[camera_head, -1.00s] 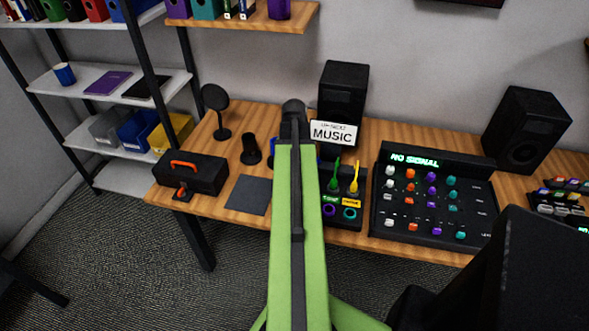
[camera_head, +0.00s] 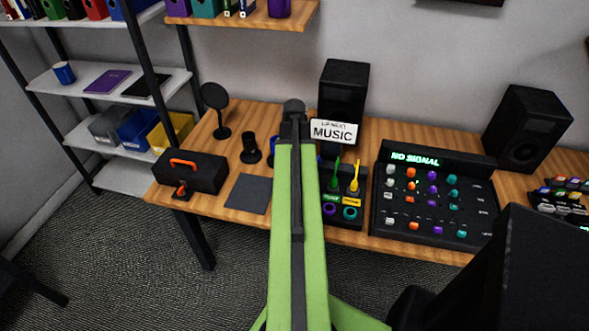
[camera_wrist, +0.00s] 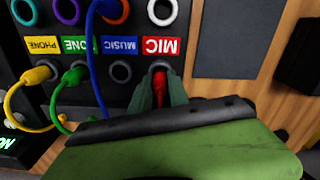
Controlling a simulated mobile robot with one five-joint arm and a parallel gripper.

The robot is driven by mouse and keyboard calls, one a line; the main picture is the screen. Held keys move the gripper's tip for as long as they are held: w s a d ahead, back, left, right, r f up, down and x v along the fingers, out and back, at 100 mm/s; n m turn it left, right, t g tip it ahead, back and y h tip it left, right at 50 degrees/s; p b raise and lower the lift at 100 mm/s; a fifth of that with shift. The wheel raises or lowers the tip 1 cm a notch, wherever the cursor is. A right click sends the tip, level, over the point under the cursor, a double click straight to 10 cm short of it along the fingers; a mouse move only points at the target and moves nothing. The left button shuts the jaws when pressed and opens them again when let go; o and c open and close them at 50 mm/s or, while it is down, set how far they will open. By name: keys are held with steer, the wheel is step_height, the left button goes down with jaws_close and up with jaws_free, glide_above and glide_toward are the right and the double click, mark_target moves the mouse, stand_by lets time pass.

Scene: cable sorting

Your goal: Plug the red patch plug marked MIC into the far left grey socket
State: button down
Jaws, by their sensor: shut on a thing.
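The red plug (camera_wrist: 158,87) is between the fingers of my gripper (camera_wrist: 160,98), which is shut on it. The plug is at the ringed hole below the red MIC label (camera_wrist: 161,48) in the wrist view; how deep it sits is hidden. The grey socket (camera_wrist: 162,11) is at the top right there, above the MIC label, and looks empty. It is the far end of a row with an orange, a purple (camera_wrist: 67,10) and a teal socket (camera_wrist: 27,10). In the head view my arm hides the red plug, the grey socket and the gripper tips.
A blue plug (camera_wrist: 108,8) is in the orange socket, its cable running down beside my gripper. Yellow (camera_wrist: 36,76) and green (camera_wrist: 76,77) plugs stand in the label row. A dark mat (camera_head: 248,194) and a toolbox (camera_head: 190,172) lie left; a mixer (camera_head: 433,205) stands right.

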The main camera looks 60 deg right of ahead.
steer(key=shift+f, duration=0.15)
steer(key=shift+f+b, duration=0.35)
steer(key=shift+b, duration=0.15)
steer(key=shift+f+b, duration=0.3)
stand_by(0.5)
steer(key=c, duration=0.7)
jaws_free()
step_height(320, 180, up, 7)
steer(key=p, duration=0.7)
steer(key=shift+r, duration=0.1)
